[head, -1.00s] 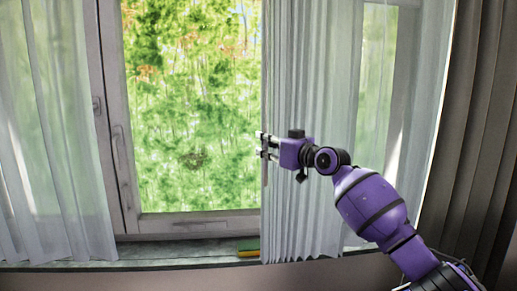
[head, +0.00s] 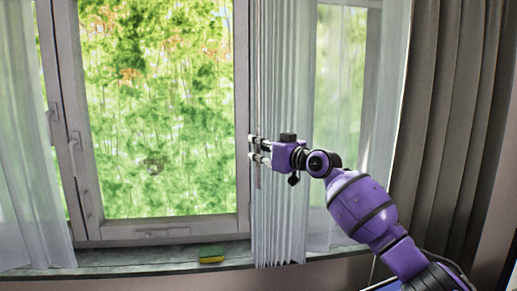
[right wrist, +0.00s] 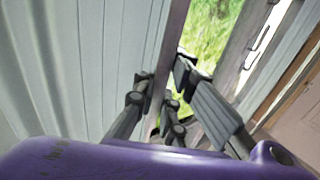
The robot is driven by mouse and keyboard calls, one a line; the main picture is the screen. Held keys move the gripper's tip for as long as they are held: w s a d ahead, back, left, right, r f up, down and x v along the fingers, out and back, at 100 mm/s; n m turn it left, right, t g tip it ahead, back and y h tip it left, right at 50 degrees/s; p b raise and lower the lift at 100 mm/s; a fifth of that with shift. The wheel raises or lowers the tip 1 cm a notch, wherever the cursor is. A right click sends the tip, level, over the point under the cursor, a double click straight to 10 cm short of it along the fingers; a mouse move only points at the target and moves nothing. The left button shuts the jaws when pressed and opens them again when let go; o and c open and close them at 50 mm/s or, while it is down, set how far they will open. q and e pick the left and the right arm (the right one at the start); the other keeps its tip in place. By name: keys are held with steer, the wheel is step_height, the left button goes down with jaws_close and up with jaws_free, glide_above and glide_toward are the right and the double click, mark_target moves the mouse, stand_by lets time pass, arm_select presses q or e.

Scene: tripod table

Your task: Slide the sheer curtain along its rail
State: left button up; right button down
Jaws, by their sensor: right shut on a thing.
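The right sheer curtain (head: 285,90) hangs in bunched pleats just right of the open window area. My right gripper (head: 254,148) is at its left edge, about halfway up the visible curtain. The gripper is shut on that edge. In the right wrist view, the fingers (right wrist: 163,85) are on either side of the edge strip of the sheer curtain (right wrist: 95,60). The rail is out of view above. My left gripper is not in view.
A window (head: 160,110) with handles stands behind. Another sheer curtain (head: 30,150) hangs at the left, and a thick grey curtain (head: 445,120) at the right. A green and yellow sponge (head: 211,253) lies on the sill (head: 130,262).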

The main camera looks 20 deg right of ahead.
steer(key=shift+d+f, duration=0.1)
stand_by(0.3)
steer(key=c, duration=1.8)
jaws_free()
steer(key=v, duration=1.2)
